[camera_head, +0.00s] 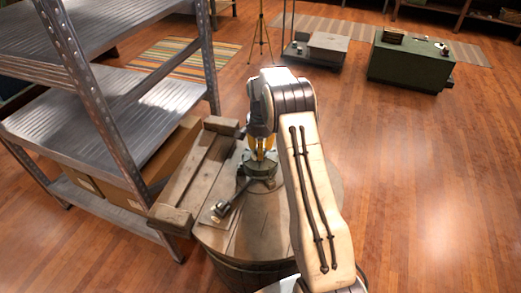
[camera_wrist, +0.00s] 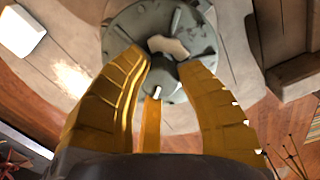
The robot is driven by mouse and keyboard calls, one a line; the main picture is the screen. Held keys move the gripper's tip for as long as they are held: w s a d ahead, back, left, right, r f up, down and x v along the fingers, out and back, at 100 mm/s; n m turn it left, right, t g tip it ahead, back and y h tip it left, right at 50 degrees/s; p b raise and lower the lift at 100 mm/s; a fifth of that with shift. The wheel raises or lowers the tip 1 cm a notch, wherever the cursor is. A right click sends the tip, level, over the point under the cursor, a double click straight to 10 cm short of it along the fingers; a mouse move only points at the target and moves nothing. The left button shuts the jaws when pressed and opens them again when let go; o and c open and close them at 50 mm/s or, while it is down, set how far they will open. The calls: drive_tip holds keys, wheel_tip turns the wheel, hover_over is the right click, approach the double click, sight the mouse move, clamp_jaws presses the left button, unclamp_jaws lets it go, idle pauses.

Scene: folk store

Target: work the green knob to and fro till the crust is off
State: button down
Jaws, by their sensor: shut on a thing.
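A grey-green round fitting (camera_head: 262,166) stands on the barrel top (camera_head: 275,225). It also fills the top middle of the wrist view (camera_wrist: 128,38), where the green knob (camera_wrist: 181,90) shows between my fingers. An irregular pale patch (camera_wrist: 168,46) lies just past the knob; I cannot tell whether it is the crust. My gripper (camera_head: 261,150) points down over the fitting. Its yellow fingers, also in the wrist view (camera_wrist: 166,75), are shut on the knob, and they hide part of it.
A dark-handled tool (camera_head: 226,203) lies left of the fitting. A wooden frame (camera_head: 190,175) stands beside the barrel, close to a metal shelf (camera_head: 105,110). A green chest (camera_head: 408,64) and a grey low platform (camera_head: 315,52) stand at the back. The floor at right is clear.

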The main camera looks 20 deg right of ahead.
drive_tip(key=shift+f+m, duration=0.1)
drive_tip(key=shift+m, duration=0.8)
drive_tip(key=c, duration=0.8)
unclamp_jaws()
drive_tip(key=shift+r, duration=6.05)
